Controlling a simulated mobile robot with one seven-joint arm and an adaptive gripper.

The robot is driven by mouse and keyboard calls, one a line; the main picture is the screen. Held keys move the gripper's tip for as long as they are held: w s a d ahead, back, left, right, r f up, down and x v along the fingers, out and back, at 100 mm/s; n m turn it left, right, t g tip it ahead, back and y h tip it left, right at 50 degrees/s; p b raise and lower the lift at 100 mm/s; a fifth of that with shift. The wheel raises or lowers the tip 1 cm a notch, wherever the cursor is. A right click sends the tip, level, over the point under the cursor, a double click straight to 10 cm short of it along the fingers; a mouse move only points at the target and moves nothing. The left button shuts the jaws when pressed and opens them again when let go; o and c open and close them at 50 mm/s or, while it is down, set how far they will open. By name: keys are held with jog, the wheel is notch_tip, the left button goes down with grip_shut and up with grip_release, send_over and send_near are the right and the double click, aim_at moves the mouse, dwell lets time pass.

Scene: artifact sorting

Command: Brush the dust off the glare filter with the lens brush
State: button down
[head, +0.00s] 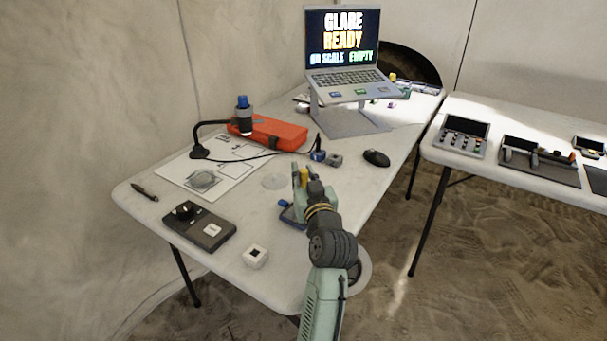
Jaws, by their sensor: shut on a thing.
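My gripper (301,196) is over the near part of the white table, partly hidden by my own arm. A small upright yellow piece (304,175) shows at its fingers; it looks like the handle of the lens brush, and its bristles are hidden. My gripper is shut on it. A faint clear disc (274,181) lies flat on the table just left of my gripper. I cannot tell for certain which disc is the glare filter, and dust is too small to make out.
A dark blue item (287,214) lies under my gripper. A black box (199,226), a white cube (256,256) and a pen (145,192) are near the front.

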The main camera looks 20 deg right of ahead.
jog(key=shift+f, duration=0.25)
dwell(0.4)
jog(key=shift+s+d, duration=0.3)
jog(key=shift+s, duration=0.1)
jog(key=shift+w+a, duration=0.15)
jog(key=shift+w+a, duration=0.45)
jog(key=shift+w, duration=0.2)
jog(key=shift+s+d+f, duration=0.1)
dwell(0.4)
jog(key=shift+s+d, duration=0.5)
jog(key=shift+s, duration=0.25)
